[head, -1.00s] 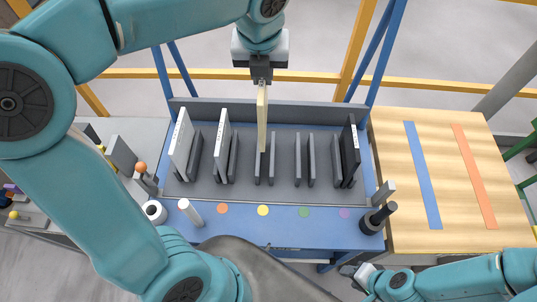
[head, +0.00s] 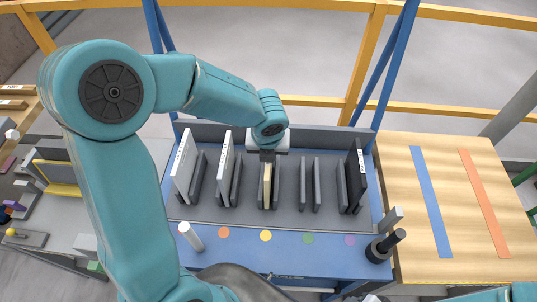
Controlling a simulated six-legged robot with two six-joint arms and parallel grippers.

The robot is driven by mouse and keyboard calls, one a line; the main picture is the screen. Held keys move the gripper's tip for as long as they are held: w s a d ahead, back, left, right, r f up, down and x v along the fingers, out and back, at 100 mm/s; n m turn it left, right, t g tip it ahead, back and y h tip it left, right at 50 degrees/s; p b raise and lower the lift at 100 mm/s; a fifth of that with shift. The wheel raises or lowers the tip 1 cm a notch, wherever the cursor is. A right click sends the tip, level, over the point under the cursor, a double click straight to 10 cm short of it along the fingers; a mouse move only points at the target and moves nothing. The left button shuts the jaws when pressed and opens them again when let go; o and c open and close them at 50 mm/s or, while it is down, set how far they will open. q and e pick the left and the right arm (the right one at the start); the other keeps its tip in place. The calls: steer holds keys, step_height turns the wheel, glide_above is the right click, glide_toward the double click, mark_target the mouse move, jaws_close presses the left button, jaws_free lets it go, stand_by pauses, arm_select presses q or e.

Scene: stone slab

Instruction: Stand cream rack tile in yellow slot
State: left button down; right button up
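The cream tile (head: 267,188) stands upright in the third slot of the grey rack (head: 330,221), between two short grey dividers. The yellow dot (head: 265,236) lies in front of this slot. My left gripper (head: 268,160) points down from above and is shut on the tile's top edge. The tile's lower edge is partly hidden by the dividers, so I cannot tell if it touches the rack floor. Of my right gripper only a sliver may show at the bottom edge, too little to tell its state.
White tiles (head: 185,166) (head: 225,168) stand in the two left slots, and a black tile (head: 356,178) in the far right one. The fourth slot (head: 310,185) is empty. A white cylinder (head: 190,236) and a dark knob (head: 385,246) stand in front. A wooden table (head: 470,205) is at right.

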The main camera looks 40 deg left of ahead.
arm_select(q)
steer(key=shift+w+f, duration=0.35)
steer(key=shift+f, duration=0.2)
steer(key=shift+s, duration=0.25)
steer(key=c, duration=1.5)
jaws_free()
steer(key=shift+f, duration=0.15)
steer(key=shift+c, duration=0.2)
steer(key=o, duration=0.4)
steer(key=shift+w, duration=0.2)
steer(key=shift+s+r, duration=0.2)
steer(key=shift+r, duration=0.1)
steer(key=p+v, duration=0.1)
steer(key=v, duration=1.1)
steer(key=shift+w, duration=0.1)
arm_select(e)
steer(key=shift+w+r, duration=0.15)
steer(key=shift+r, duration=0.4)
arm_select(q)
steer(key=shift+w, duration=0.2)
arm_select(e)
steer(key=shift+w, duration=0.1)
arm_select(q)
steer(key=shift+s, duration=0.25)
arm_select(e)
steer(key=shift+s, duration=0.2)
